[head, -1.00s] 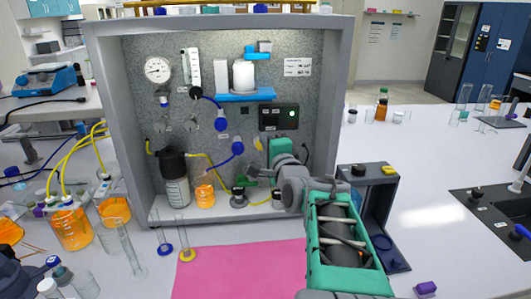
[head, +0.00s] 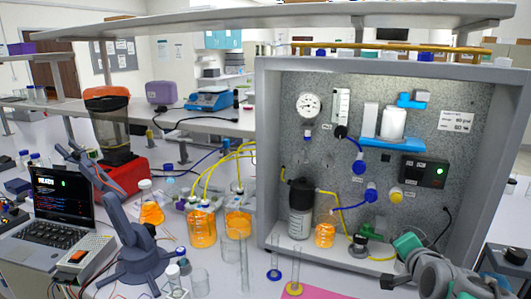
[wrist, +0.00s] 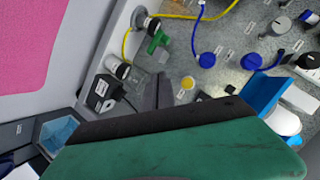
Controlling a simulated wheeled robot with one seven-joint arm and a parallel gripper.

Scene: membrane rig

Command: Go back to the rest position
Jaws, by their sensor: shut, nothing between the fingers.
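My gripper (head: 392,282) is at the bottom right of the head view, in front of the rig's lower right part. In the wrist view its dark fingers (wrist: 157,92) are together with nothing between them. The membrane rig (head: 265,160) is a grey open-front cabinet. A green-handled valve (head: 370,231) sits low inside it and also shows in the wrist view (wrist: 157,41). The fingers are apart from this valve. Blue knobs (head: 358,167) and a yellow knob (head: 396,193) are on the back panel. Part of my arm hides the rig's lower right corner.
Inside the rig stand a black-capped bottle (head: 300,222) and an orange-filled beaker (head: 325,234). Orange-filled bottles (head: 202,228) with yellow tubes, a tall glass cylinder (head: 243,262), a stand (head: 130,245) and a laptop (head: 62,200) crowd the bench left of it. A pink mat (head: 315,292) lies in front.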

